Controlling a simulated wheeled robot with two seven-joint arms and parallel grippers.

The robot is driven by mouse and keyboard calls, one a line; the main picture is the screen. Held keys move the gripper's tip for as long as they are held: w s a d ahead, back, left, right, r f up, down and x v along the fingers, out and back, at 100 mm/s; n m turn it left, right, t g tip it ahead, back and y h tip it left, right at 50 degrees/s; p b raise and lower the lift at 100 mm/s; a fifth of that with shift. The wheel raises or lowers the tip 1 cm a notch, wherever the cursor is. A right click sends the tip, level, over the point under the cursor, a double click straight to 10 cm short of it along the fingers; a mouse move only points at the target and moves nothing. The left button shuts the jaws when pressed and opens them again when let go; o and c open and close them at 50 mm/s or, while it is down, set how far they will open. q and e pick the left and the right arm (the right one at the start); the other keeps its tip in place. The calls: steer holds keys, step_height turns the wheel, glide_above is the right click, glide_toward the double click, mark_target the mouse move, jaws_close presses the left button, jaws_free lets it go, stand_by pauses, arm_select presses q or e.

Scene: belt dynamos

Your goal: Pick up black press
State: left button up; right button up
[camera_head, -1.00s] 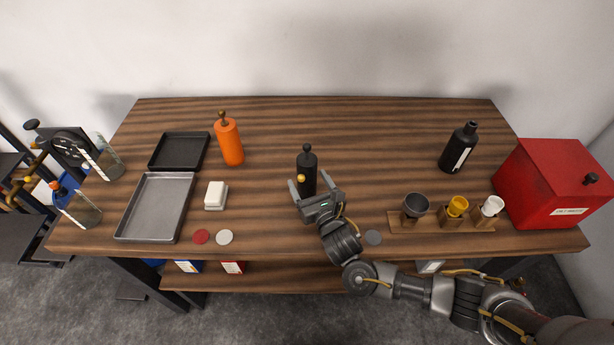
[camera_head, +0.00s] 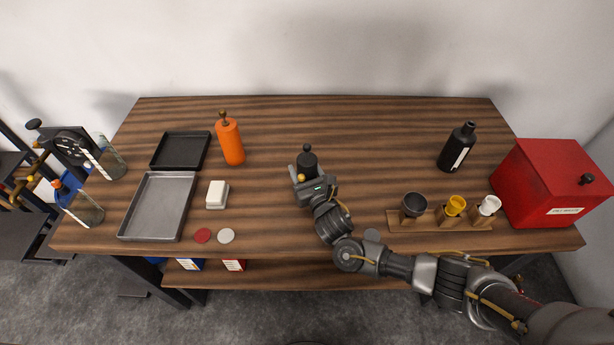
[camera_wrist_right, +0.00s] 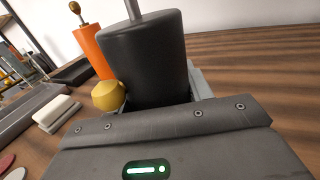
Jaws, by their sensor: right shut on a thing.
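The black press (camera_head: 307,160) is a dark cylinder with a knob on top, upright near the middle of the table. In the right wrist view its body (camera_wrist_right: 146,55) fills the space ahead of the palm, with a metal rod at its top and a yellow ball (camera_wrist_right: 108,96) at its left side. My right gripper (camera_head: 307,178) is shut on the press. Its lower body is hidden behind the gripper, and I cannot tell whether its base touches the table. My left gripper is not in view.
An orange press (camera_head: 230,141) stands to the left, behind a white block (camera_head: 217,195) and beside two trays (camera_head: 128,232). A black bottle (camera_head: 458,147), a wooden cup rack (camera_head: 432,225) and a red box (camera_head: 550,180) are at the right. The table's back middle is clear.

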mark_target(304, 165)
steer(key=shift+r, duration=0.1)
steer(key=c, duration=0.7)
steer(key=shift+r, duration=0.15)
steer(key=shift+w+r, duration=0.1)
steer(key=shift+r, duration=0.15)
step_height(304, 165, up, 2)
steer(key=shift+r+b, duration=0.1)
steer(key=shift+b, duration=0.6)
steer(key=s+r, duration=0.6)
steer(key=shift+s+r, duration=0.2)
steer(key=shift+s, duration=0.1)
steer(key=s+r+p, duration=0.1)
steer(key=s+p, duration=0.1)
steer(key=s+r+p, duration=0.1)
steer(key=s+p, duration=0.2)
steer(key=s+r+p, duration=0.1)
steer(key=s+p, duration=0.1)
steer(key=shift+s+r+p, duration=0.25)
steer(key=shift+r+p, duration=0.05)
steer(key=shift+p, duration=0.1)
steer(key=shift+f, duration=0.1)
